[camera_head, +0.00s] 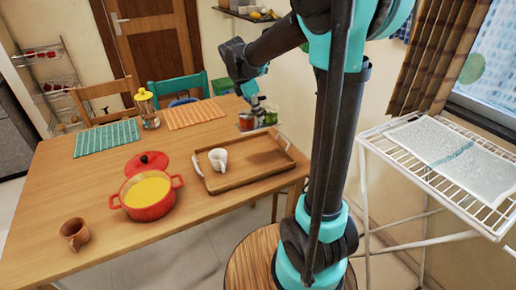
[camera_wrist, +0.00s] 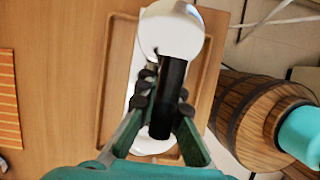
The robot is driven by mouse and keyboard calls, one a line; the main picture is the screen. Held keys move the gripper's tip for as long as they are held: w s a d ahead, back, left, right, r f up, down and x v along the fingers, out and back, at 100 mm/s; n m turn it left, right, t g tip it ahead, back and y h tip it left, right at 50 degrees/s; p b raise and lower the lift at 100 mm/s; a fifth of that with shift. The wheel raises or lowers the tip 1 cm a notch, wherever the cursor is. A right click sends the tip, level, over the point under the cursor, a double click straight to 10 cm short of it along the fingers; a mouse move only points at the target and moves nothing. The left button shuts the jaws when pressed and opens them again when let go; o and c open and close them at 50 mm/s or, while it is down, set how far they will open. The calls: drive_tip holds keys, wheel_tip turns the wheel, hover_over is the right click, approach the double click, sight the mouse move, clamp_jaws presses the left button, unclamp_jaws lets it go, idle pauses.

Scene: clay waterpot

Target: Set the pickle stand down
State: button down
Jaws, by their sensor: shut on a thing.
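The pickle stand (camera_head: 247,122), with small red and green jars, shows in the head view near the far edge of the wooden tray (camera_head: 272,173). My gripper (camera_head: 252,92) is directly above it. In the wrist view my gripper (camera_wrist: 165,105) is shut around the stand's upright black handle (camera_wrist: 173,70). A shiny rounded part (camera_wrist: 172,28) and white parts show around the handle. The fingers partly hide the stand, and I cannot tell whether its base touches a surface.
A white mug (camera_head: 218,159) stands on the tray. The table (camera_head: 110,235) also holds a red pot (camera_head: 150,208), a clay cup (camera_head: 74,233), a yellow-topped jar (camera_head: 148,108), a green mat (camera_head: 106,138) and an orange mat (camera_head: 194,114). A drying rack (camera_head: 480,213) stands right.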

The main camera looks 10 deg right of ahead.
sight(249, 124)
wheel_tip(249, 124, down, 15)
drive_tip(key=shift+f, duration=0.1)
idle(0.4)
drive_tip(key=c, duration=2.2)
unclamp_jaws()
drive_tip(key=o, duration=0.5)
drive_tip(key=v, duration=1.2)
drive_tip(key=s+d+f+m+t+y, duration=0.1)
drive_tip(key=s+d+f+m, duration=0.1)
drive_tip(key=s+m, duration=0.5)
drive_tip(key=s+d+f+m+t+y, duration=0.1)
drive_tip(key=s+d+f+m, duration=0.2)
drive_tip(key=s+m, duration=0.4)
drive_tip(key=s+d+f+m+t+y, duration=0.1)
drive_tip(key=s+d+f+m, duration=0.1)
drive_tip(key=s+f+m, duration=0.2)
drive_tip(key=s+m, duration=0.3)
drive_tip(key=shift+d+f+y, duration=0.3)
drive_tip(key=shift+d+y, duration=0.05)
drive_tip(key=shift+y, duration=0.05)
